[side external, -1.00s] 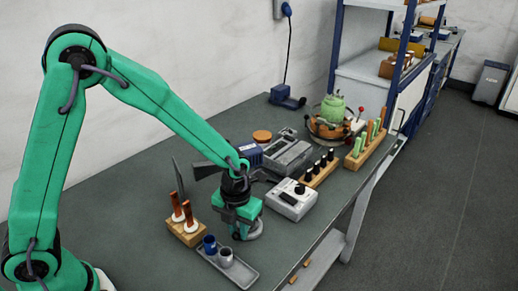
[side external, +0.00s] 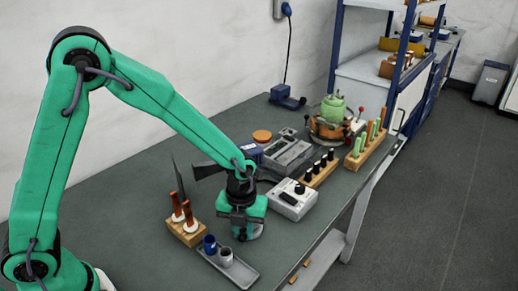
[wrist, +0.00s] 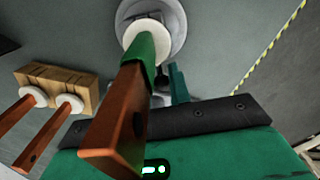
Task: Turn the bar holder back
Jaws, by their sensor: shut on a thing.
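The bar holder shows in the wrist view as a round grey base (wrist: 178,42) with a white collar (wrist: 145,36). A flat copper-coloured bar (wrist: 120,110) rises from it toward the camera. My gripper (wrist: 165,75) is shut at the bar holder, with green finger parts around the bar's lower end; the exact contact is partly hidden by the bar. In the side external view my gripper (side external: 242,212) points down over the bench, and only a little of the grey base (side external: 255,233) shows beneath it.
A wooden block (side external: 186,232) with two copper bars in white collars stands left of my gripper. A tray (side external: 240,272) with a blue and a grey cup lies in front. A grey box (side external: 293,203) with a black knob stands close on the right.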

